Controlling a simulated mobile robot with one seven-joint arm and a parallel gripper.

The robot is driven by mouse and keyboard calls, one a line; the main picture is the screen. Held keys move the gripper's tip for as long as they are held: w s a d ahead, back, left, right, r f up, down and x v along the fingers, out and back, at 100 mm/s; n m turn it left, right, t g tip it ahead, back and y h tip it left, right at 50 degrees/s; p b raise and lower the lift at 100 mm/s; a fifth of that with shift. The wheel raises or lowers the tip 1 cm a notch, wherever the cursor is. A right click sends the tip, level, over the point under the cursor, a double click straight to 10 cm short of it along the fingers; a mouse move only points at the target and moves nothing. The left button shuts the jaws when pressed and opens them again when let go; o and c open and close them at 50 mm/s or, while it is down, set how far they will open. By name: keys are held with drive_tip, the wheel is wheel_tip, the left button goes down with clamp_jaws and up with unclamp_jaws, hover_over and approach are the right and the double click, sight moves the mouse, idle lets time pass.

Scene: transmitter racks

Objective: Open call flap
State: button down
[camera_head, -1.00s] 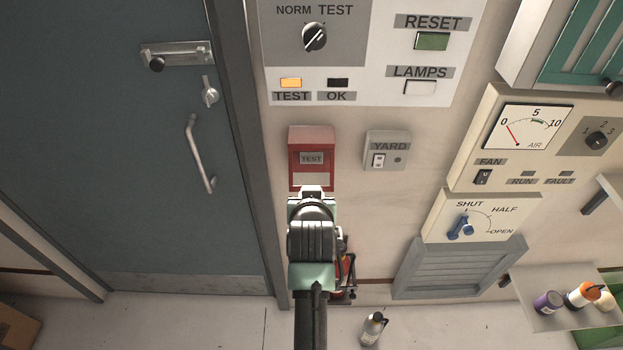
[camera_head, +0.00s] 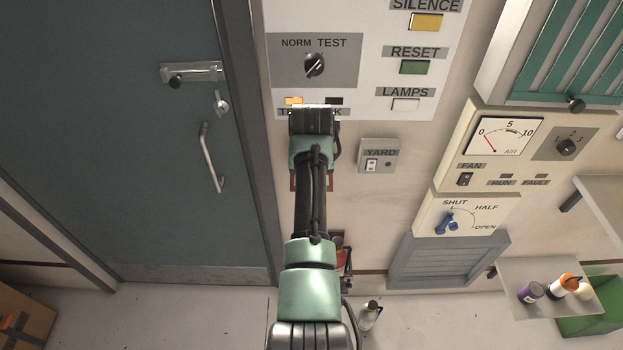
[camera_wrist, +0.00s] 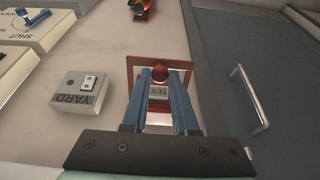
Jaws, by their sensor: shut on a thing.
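The red call box (camera_wrist: 131,72) is on the wall, and its frame shows upside down around my fingers in the wrist view. My gripper (camera_wrist: 160,74) is shut on a red part of the call flap, with the grey TEST label (camera_wrist: 159,91) between the two blue fingers. How far the flap stands out from its box I cannot tell. In the head view my gripper (camera_head: 315,122) covers the lower part of the white panel, and my arm hides most of the red call box (camera_head: 293,182); only its lower edges show.
The grey YARD switch box (camera_head: 378,157) is close to the right of the call box. The door frame (camera_head: 252,150) and blue-grey door (camera_head: 110,130) with its handle stand to the left. A bottle (camera_head: 370,316) stands on the floor.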

drive_tip(key=shift+w+r, duration=0.25)
drive_tip(key=shift+r, duration=0.3)
drive_tip(key=shift+w+r, duration=0.25)
drive_tip(key=shift+r, duration=0.25)
drive_tip(key=c, duration=1.1)
unclamp_jaws()
drive_tip(key=o, duration=0.4)
drive_tip(key=shift+f, duration=0.3)
drive_tip(key=shift+s+r, duration=0.1)
drive_tip(key=shift+s, duration=0.05)
drive_tip(key=b+v, duration=0.3)
drive_tip(key=v, duration=0.9)
drive_tip(key=shift+s+r+b, duration=0.2)
drive_tip(key=shift+r+b, duration=0.1)
drive_tip(key=shift+b, duration=0.05)
